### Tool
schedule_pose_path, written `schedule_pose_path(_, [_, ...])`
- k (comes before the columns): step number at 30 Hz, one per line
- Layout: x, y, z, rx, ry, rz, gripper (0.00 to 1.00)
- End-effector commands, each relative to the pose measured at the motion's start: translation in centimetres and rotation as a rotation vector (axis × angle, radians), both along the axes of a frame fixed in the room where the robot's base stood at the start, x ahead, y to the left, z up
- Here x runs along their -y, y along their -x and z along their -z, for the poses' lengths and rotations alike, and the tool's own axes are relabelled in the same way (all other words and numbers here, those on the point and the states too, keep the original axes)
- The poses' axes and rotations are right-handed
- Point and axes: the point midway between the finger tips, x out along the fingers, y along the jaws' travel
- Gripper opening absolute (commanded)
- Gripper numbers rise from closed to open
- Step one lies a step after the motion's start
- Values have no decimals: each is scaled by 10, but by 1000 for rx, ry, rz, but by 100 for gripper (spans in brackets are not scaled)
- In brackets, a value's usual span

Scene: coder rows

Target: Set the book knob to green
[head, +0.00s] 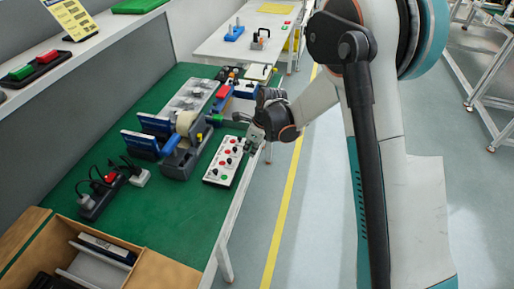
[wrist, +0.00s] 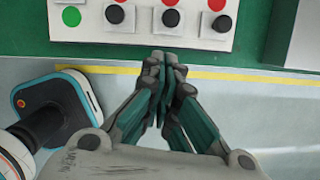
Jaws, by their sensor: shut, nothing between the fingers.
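A white panel (head: 222,165) with black knobs and red and green dots lies on the green table top near its right edge. In the wrist view, the panel (wrist: 143,30) spans the top, cut off by the frame. It shows three black knobs: a left knob (wrist: 115,14), a middle knob (wrist: 171,18) and a right knob (wrist: 222,24). A green dot (wrist: 71,16) is left of the left knob. Which knob is the book knob cannot be told; no label is readable. My gripper (wrist: 169,58) is shut and empty, its fingertips by the panel's near edge, below the middle knob.
A tape dispenser (head: 183,150) stands left of the panel. Boxes and small tools crowd the table behind the panel. The floor right of the table is open, with a yellow line (head: 283,205).

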Motion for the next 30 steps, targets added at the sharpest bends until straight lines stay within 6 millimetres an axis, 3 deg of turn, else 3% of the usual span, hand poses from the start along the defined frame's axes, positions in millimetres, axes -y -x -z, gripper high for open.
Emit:
schedule_pose_path(6, [-17, -10, 5, 0, 1, -1, 0])
schedule_pose_path(20, [-22, -12, 4, 0, 1, -1, 0])
schedule_pose_path(27, [-52, -22, 4, -1, 1, -3, 0])
schedule_pose_path(30, [-55, -23, 4, -1, 1, -1, 0])
